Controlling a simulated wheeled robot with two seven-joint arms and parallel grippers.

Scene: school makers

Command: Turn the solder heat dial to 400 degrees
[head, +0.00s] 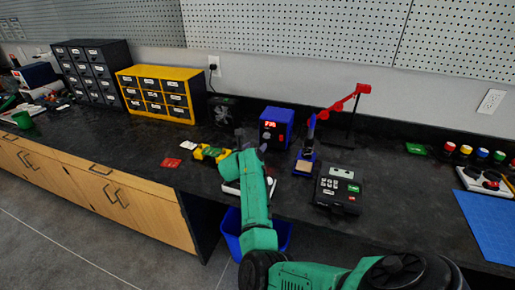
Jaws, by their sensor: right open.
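The blue solder station (276,128) stands on the black bench, with a lit red display (270,124) on its front. The digits and the heat dial are too small to make out. My right gripper (251,142) is open, just left of the station's front and apparently empty. Its green arm reaches up from the bottom right over the bench edge. I cannot tell whether it touches the station. A soldering iron in its blue stand (306,158) is just right of the station. My left gripper is not in view.
A black keypad device (338,188) stands right of the iron stand, below a red jointed arm (345,100). A yellow drawer cabinet (158,71) stands behind. The left bench front is mostly clear.

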